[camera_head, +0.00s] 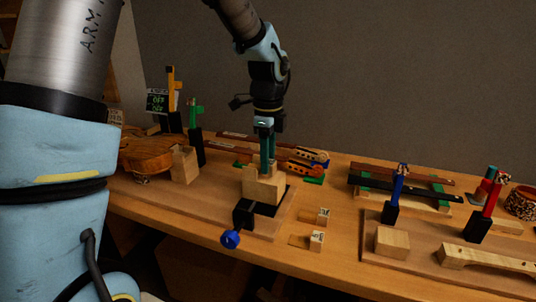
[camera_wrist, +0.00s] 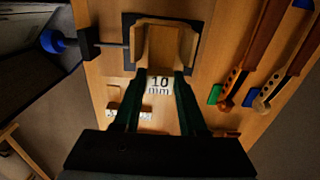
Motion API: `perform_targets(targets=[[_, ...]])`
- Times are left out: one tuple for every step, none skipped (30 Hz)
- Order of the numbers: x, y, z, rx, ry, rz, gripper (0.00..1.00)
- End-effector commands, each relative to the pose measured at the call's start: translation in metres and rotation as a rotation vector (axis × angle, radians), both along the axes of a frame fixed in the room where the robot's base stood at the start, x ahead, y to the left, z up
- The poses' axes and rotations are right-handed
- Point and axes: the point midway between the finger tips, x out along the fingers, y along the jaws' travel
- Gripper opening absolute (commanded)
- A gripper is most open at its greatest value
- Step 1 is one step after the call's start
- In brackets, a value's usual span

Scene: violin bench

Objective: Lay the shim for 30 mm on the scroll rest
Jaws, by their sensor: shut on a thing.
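The wooden scroll rest (camera_head: 262,190), a U-shaped cradle, stands on a black base with a blue-knobbed clamp. It also shows at the top of the wrist view (camera_wrist: 140,46). My gripper (camera_head: 268,170) points down at the rest and is shut. In the wrist view its dark green fingers (camera_wrist: 157,84) hold a small shim (camera_wrist: 159,84) with a white label reading 10 mm, beside the cradle's open end. Whether the shim touches the rest cannot be told. Two other labelled shims (camera_head: 321,217) (camera_head: 316,241) lie on the bench to the right; their numbers are unclear.
The clamp's blue knob (camera_head: 230,239) juts out at the front. A violin body (camera_head: 145,152) and a wooden block (camera_head: 185,165) stand left. Violin necks (camera_head: 300,154) lie behind. A board (camera_head: 372,232) with blue and red clamps is at right.

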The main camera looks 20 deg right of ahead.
Motion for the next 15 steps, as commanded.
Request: perform_targets(targets=[[-0.0001, 0.0001, -0.003, 0.0, 0.0, 0.0, 0.0], [-0.0001, 0.0001, -0.0038, 0.0, 0.0, 0.0, 0.0], [0.0, 0.0001, -0.0046, 0.0, 0.0, 0.0, 0.0], [0.0, 0.0001, -0.0051, 0.0, 0.0, 0.0, 0.0], [0.0001, 0.0001, -0.0054, 0.0, 0.0, 0.0, 0.0], [0.0001, 0.0001, -0.0056, 0.0, 0.0, 0.0, 0.0], [0.0001, 0.0001, -0.0057, 0.0, 0.0, 0.0, 0.0], [0.0001, 0.0001, -0.0057, 0.0, 0.0, 0.0, 0.0], [0.0001, 0.0001, -0.0057, 0.0, 0.0, 0.0, 0.0], [0.0001, 0.0001, -0.0056, 0.0, 0.0, 0.0, 0.0], [0.0001, 0.0001, -0.0056, 0.0, 0.0, 0.0, 0.0], [0.0001, 0.0001, -0.0056, 0.0, 0.0, 0.0, 0.0], [0.0001, 0.0001, -0.0056, 0.0, 0.0, 0.0, 0.0], [0.0001, 0.0001, -0.0056, 0.0, 0.0, 0.0, 0.42], [0.0001, 0.0001, -0.0055, 0.0, 0.0, 0.0, 0.47]])
